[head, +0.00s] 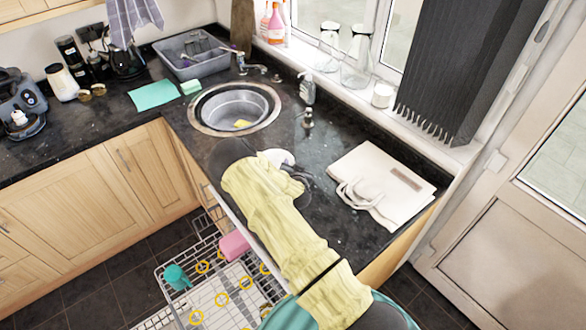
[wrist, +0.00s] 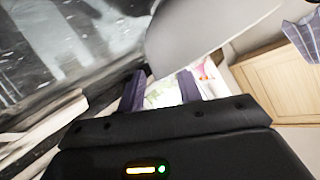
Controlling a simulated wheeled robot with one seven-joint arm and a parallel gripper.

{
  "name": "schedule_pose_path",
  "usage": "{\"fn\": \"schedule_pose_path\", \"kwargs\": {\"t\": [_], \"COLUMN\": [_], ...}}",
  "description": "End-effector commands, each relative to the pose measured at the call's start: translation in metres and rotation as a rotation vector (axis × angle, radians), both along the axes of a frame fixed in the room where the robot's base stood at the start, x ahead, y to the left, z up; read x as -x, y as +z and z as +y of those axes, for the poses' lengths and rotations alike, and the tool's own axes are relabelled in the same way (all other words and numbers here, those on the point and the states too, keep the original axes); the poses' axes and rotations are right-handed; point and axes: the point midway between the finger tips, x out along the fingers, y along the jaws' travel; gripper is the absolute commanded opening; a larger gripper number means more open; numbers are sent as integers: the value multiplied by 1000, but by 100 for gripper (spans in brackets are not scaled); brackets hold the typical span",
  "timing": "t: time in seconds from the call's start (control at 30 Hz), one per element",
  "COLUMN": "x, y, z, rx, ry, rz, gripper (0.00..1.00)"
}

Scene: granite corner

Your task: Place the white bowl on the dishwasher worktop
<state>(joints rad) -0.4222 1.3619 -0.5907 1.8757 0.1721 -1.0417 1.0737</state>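A white, rounded piece, apparently the white bowl (head: 277,156), shows just beyond my arm, over the worktop in the head view. My sleeved arm hides much of it. In the wrist view the bowl (wrist: 205,25) is a large pale grey curved shape just ahead of the fingertips. My gripper (wrist: 160,80) has its two dark fingers apart, with a see-through gap and nothing pinched between them. In the head view my gripper (head: 300,179) is small and dark, over the black dishwasher worktop (head: 330,140). Whether the bowl rests on the worktop is unclear.
A white bag (head: 380,180) lies on the worktop to the right. A round sink (head: 235,107) and taps (head: 307,90) are behind. Below, the open dishwasher rack (head: 225,290) holds a pink item (head: 234,245) and a teal cup (head: 176,276).

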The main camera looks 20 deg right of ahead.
Motion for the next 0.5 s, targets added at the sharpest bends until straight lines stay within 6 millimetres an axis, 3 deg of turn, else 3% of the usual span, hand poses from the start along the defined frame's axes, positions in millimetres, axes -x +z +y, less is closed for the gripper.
{"fn": "schedule_pose_path", "kwargs": {"t": [0.23,0.5], "x": [15,50], "y": [5,19], "z": [3,10], "rx": [-1,-1], "ry": [-1,-1], "rz": [0,0], "gripper": [35,35]}}
